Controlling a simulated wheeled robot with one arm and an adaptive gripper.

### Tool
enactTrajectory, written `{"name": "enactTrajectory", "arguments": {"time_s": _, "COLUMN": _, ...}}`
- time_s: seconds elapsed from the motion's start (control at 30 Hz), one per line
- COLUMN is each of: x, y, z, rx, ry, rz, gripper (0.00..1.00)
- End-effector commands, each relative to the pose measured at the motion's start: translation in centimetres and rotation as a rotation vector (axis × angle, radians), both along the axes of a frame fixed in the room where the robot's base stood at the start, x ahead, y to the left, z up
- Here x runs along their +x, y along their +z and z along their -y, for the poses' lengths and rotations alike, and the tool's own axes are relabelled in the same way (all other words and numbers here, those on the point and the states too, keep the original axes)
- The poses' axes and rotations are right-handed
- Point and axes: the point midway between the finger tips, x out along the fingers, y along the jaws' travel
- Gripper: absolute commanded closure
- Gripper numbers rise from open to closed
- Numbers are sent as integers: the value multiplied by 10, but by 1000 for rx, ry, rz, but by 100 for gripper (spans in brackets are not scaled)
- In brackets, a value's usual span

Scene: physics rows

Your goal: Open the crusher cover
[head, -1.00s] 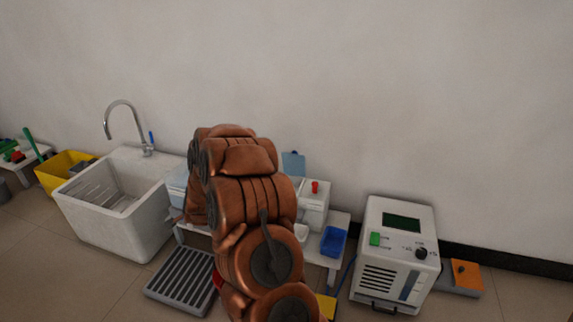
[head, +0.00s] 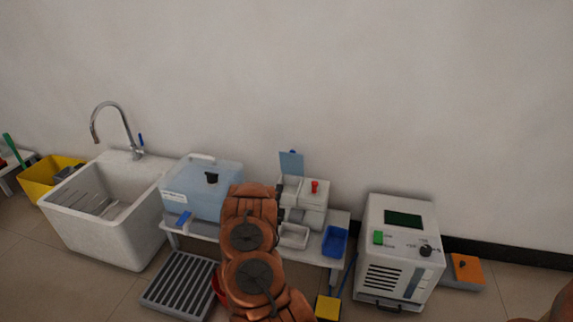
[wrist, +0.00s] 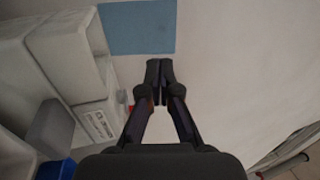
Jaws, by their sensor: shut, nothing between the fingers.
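A white machine (head: 312,208) with a red knob (head: 314,187) stands on the low bench; I take it to be the crusher. A flat blue plate (head: 291,163), which looks like its cover, stands upright at its back left. The plate also shows at the top of the wrist view (wrist: 138,27), and the machine's pale body (wrist: 70,55) is on the left there. My gripper (wrist: 160,75) is shut and empty, pointing toward the wall, with its tips just below and right of the plate in the picture. In the head view my arm hides it.
A light-blue box (head: 203,190) with a black knob stands left on the bench (head: 204,233). A blue tray (head: 334,241) sits at the bench's right. A grey-white device (head: 397,250) stands on the floor to the right, a white sink (head: 110,215) to the left.

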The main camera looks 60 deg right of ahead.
Motion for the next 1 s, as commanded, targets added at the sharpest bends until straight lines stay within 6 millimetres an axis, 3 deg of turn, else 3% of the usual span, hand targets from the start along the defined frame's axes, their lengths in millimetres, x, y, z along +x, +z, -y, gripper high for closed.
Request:
{"name": "enactTrajectory", "arguments": {"time_s": 0.27, "x": 0, "y": 4, "z": 16, "rx": -22, "ry": -5, "rz": 14, "gripper": 100}}
{"name": "enactTrajectory", "arguments": {"time_s": 0.7, "x": 23, "y": 22, "z": 81, "rx": -20, "ry": -8, "rz": 14, "gripper": 100}}
{"name": "enactTrajectory", "arguments": {"time_s": 1.0, "x": 35, "y": 33, "z": 115, "rx": -21, "ry": -8, "rz": 13, "gripper": 100}}
